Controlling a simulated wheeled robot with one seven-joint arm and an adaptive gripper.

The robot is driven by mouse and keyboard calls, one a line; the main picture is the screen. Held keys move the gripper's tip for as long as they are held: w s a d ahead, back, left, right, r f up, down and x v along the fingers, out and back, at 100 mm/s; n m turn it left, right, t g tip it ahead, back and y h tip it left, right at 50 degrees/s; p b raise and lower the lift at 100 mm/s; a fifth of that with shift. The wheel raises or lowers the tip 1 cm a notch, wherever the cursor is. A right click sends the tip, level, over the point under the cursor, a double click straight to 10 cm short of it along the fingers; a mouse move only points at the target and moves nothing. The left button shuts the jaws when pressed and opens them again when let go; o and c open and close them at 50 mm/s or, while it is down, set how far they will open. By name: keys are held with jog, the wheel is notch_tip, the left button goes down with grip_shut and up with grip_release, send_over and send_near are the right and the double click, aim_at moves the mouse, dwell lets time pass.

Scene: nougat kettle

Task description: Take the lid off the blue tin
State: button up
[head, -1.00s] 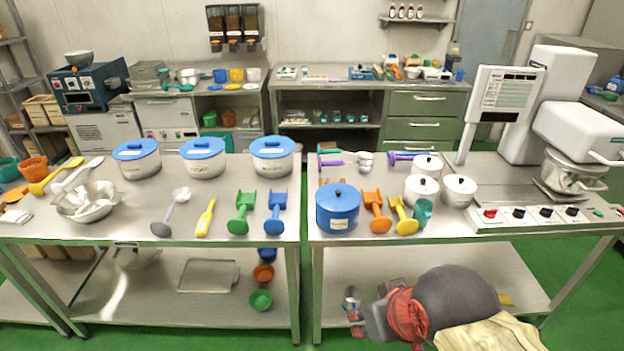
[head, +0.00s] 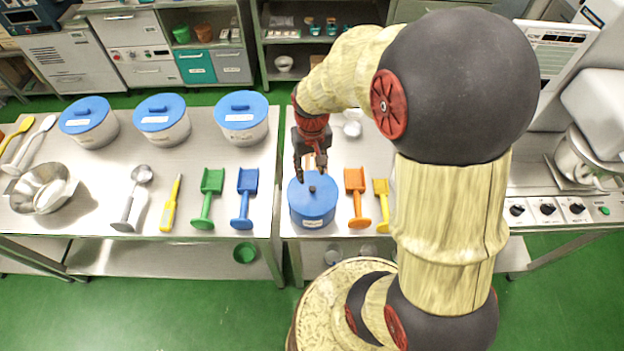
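The fingers look open. I cannot tell whether they touch the lid.
An orange scoop (head: 356,196) and a yellow scoop (head: 382,203) lie close to the tin's right. A blue scoop (head: 246,197) and a green scoop (head: 208,197) lie on the left table, across a gap. White pots with blue lids (head: 241,111) stand behind. My arm hides much of the right table.

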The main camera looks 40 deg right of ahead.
aim_at(313, 188)
jog(key=shift+d+f+p, duration=0.35)
jog(key=shift+d+f, duration=0.15)
jog(key=shift+f, duration=0.15)
jog(key=shift+a+f, duration=0.2)
jog(key=shift+f, duration=3.75)
jog(key=shift+c, duration=0.3)
grip_shut()
